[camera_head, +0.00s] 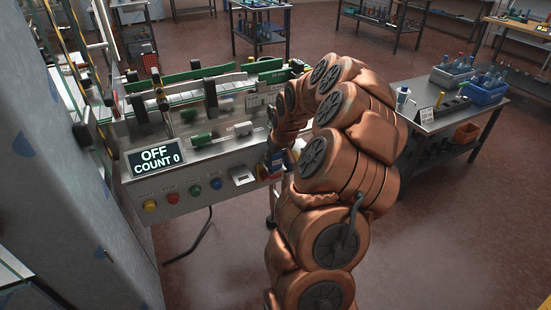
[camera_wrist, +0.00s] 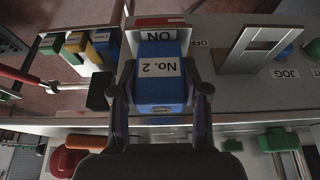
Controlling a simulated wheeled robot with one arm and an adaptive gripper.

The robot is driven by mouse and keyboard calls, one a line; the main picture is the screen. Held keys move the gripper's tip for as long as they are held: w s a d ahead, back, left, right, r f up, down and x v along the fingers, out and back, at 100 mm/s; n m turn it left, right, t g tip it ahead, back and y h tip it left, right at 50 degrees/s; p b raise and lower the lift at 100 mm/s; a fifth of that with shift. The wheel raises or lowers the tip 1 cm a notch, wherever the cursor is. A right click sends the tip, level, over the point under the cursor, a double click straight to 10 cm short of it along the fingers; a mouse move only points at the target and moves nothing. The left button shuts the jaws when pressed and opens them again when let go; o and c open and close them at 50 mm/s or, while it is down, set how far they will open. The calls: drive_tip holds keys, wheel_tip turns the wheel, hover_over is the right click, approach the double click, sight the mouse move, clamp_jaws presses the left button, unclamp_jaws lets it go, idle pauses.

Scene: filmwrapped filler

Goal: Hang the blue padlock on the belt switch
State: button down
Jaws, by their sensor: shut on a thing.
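The blue padlock (camera_wrist: 160,83), labelled "No. 2", is between the two fingers of my gripper (camera_wrist: 160,95) in the wrist view. My gripper is shut on it, against the grey control panel (camera_wrist: 225,95). An "ON" label (camera_wrist: 158,36) shows right beside the padlock, and an "OFF" label (camera_wrist: 199,43) is to its right. The belt switch is not clearly seen; the padlock and gripper cover that spot, and I cannot tell whether the padlock hangs on it. In the head view my arm hides most of the gripper at the panel's right end.
A metal bracket (camera_wrist: 252,50) stands out from the panel beside the padlock. Blocks with yellow, blue and green parts (camera_wrist: 78,44) and a red-handled bar (camera_wrist: 28,78) are at the left. The head view shows an "OFF COUNT 0" display (camera_head: 157,157) and a side table (camera_head: 440,118).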

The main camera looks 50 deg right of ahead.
drive_tip(key=shift+f, duration=0.15)
idle(0.6)
drive_tip(key=c, duration=0.5)
unclamp_jaws()
drive_tip(key=v, duration=1.2)
drive_tip(key=shift+a, duration=0.15)
